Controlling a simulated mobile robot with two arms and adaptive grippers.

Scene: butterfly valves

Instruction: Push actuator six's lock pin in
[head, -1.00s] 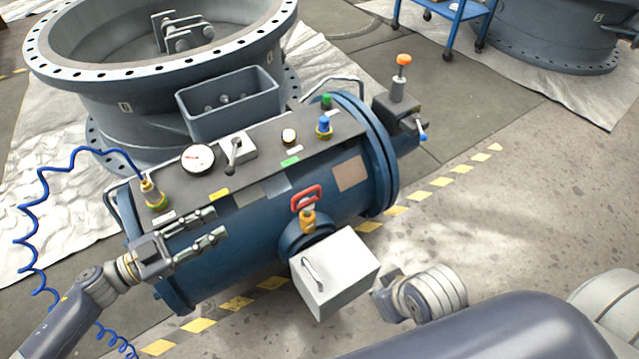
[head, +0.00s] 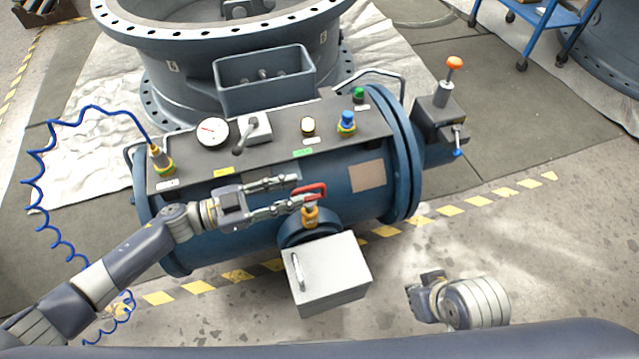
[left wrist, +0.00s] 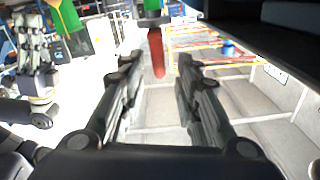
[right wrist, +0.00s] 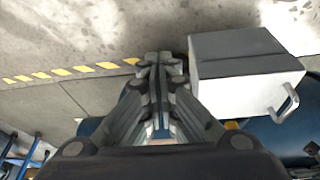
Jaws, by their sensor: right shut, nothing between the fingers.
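The blue actuator (head: 370,205) lies on its side in front of the flanged valve body. At its right end, a pin with an orange knob (head: 454,63) stands up from a grey block (head: 437,115); I cannot read an actuator number. My left gripper (head: 298,190) is open beside the red handle (head: 312,189) on the actuator's front, well left of the orange knob. A red bar (left wrist: 157,52) shows beyond its spread fingers in the left wrist view. My right gripper (right wrist: 158,62) is shut and empty, low at the right near the white box.
A white box (head: 328,275) with a handle juts from the actuator's front. A gauge (head: 213,132), a lever (head: 240,142) and coloured knobs sit on top. A coiled blue hose (head: 60,215) hangs at the left.

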